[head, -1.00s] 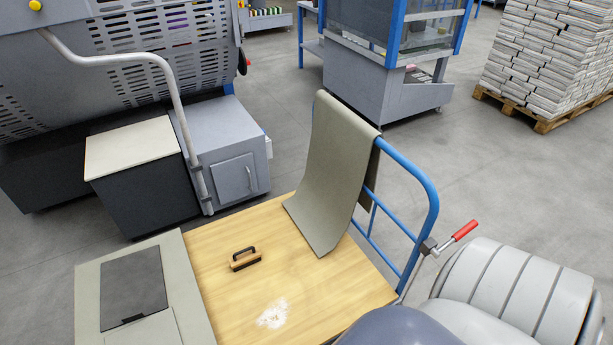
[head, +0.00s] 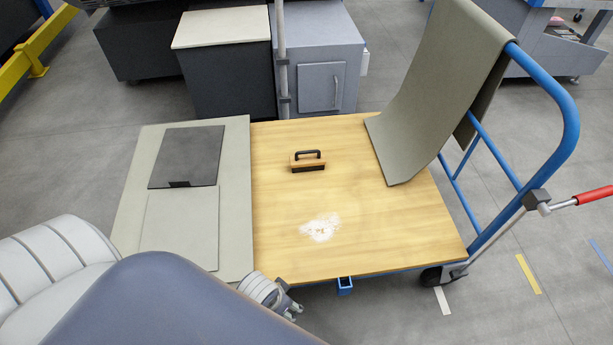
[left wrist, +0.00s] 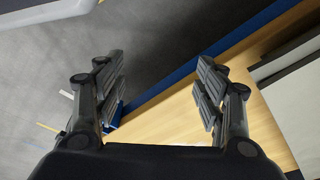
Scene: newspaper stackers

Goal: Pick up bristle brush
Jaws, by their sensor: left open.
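The bristle brush (head: 307,162) lies on the wooden top of a cart (head: 345,250) in the head view. It has a wooden block, dark bristles and a black handle on top. My left gripper (head: 290,309) is at the cart's front edge, well in front of the brush and apart from it. In the left wrist view my left gripper (left wrist: 160,95) has its fingers wide apart with nothing between them. The cart's edge shows beyond the fingers; the brush is not in that view. My right gripper is not in view.
A white powdery patch (head: 320,228) marks the cart top. A grey-green sheet (head: 437,85) hangs over the blue handrail (head: 573,120) at right. A grey board with a dark panel (head: 187,157) lies at left. Grey cabinets (head: 322,60) stand behind the cart.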

